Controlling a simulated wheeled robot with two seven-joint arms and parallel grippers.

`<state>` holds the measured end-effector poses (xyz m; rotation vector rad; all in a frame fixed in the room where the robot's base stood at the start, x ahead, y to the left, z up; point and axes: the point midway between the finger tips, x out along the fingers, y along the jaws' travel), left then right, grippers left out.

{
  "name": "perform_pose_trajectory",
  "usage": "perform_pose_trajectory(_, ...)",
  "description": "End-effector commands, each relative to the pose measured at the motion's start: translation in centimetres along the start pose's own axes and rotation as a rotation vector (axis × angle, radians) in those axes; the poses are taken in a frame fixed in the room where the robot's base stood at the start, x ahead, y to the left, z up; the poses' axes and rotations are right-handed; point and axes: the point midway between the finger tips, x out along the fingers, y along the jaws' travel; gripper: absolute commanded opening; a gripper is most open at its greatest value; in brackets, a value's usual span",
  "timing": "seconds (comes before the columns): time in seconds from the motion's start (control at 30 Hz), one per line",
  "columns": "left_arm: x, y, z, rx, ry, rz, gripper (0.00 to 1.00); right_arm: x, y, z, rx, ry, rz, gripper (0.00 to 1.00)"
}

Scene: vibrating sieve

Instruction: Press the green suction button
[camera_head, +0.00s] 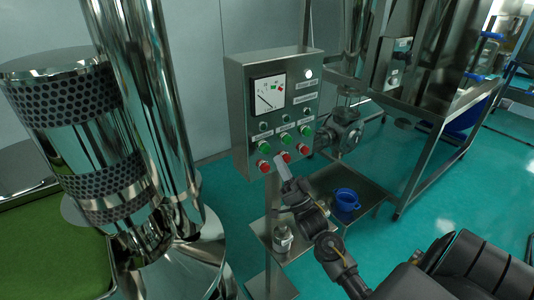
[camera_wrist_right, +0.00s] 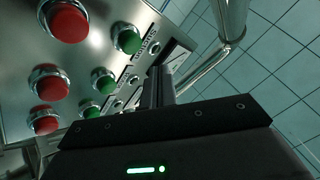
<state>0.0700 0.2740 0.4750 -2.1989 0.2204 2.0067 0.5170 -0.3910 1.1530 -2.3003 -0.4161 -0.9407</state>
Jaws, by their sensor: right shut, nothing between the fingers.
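A grey metal control box (camera_head: 238,105) stands in the middle of the head view. Its lower front has a row of green buttons (camera_head: 285,138) above a row of red buttons (camera_head: 286,157). My right gripper (camera_head: 281,163) is shut and empty, in front of the lower panel near the red buttons. In the right wrist view, the shut fingers (camera_wrist_right: 160,75) are to the right of the green buttons (camera_wrist_right: 104,80); red buttons (camera_wrist_right: 48,85) lie further left. My left gripper is not in view.
A dial gauge (camera_head: 267,92) is on the upper panel. A metal shelf (camera_head: 335,179) below right holds a blue cup (camera_head: 346,200). A shiny perforated cylinder (camera_head: 75,130) and pipes stand left. A steel frame (camera_head: 433,125) stands right, with open green floor around it.

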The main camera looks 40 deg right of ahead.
Motion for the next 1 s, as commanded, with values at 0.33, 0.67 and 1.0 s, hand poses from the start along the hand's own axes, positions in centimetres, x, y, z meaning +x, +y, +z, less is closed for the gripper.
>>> perform_pose_trajectory(0.33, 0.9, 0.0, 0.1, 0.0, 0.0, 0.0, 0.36, 1.8, 1.3, 1.4, 0.001, -0.001, 0.0, 0.0)
perform_pose_trajectory(0.67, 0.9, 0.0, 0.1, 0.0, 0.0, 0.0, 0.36, 1.9, 1.4, 1.4, 0.001, -0.001, 0.0, 0.0)
perform_pose_trajectory(1.0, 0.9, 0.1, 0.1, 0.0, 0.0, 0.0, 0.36, 1.9, 1.4, 1.4, 0.0, -0.001, 0.001, 0.0)
